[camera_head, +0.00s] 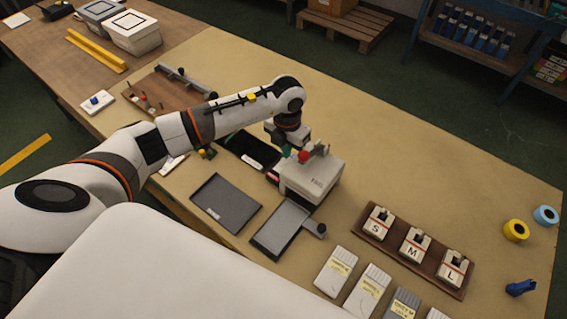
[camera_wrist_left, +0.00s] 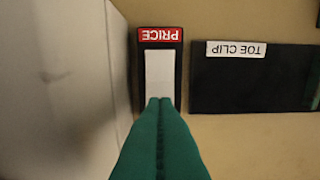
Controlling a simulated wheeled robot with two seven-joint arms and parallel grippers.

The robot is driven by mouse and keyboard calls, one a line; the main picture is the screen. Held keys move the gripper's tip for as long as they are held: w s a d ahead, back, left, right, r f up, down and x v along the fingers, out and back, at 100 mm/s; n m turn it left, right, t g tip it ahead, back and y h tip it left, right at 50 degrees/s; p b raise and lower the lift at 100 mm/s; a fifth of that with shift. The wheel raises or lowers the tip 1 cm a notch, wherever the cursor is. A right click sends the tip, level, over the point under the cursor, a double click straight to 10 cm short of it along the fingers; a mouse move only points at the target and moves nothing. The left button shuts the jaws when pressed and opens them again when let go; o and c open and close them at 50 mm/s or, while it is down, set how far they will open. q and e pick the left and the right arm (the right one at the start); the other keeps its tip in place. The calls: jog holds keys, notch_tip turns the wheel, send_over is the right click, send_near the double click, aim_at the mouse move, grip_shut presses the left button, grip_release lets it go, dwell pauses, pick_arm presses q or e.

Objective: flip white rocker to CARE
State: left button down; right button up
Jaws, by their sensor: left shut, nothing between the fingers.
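The white rocker (camera_wrist_left: 159,76) sits in a dark frame with a red PRICE label (camera_wrist_left: 160,34) at its far end, upside down in the left wrist view. No CARE label can be read; the near end of the rocker is behind my fingers. My left gripper (camera_wrist_left: 160,102) has green fingers pressed together, empty, with the tips over the rocker's near end. I cannot tell whether they touch it. In the head view the left gripper (camera_head: 287,151) is beside the light grey box, and a bit of red (camera_head: 272,177) shows at the box's left side. My right gripper is not in view.
The light grey box (camera_head: 316,183), with a red knob (camera_head: 303,156) on top, stands close beside the gripper. A black TOE CLIP panel (camera_wrist_left: 250,85) lies right of the rocker in the wrist view. Dark trays (camera_head: 226,203) lie in front.

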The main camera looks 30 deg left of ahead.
pick_arm(q)
jog(key=shift+f+b, duration=0.65)
jog(key=shift+f, duration=0.15)
jog(key=shift+r, duration=0.1)
jog(key=shift+r+p, duration=2.45)
jog(key=shift+r, duration=1.05)
jog(key=shift+f, duration=0.1)
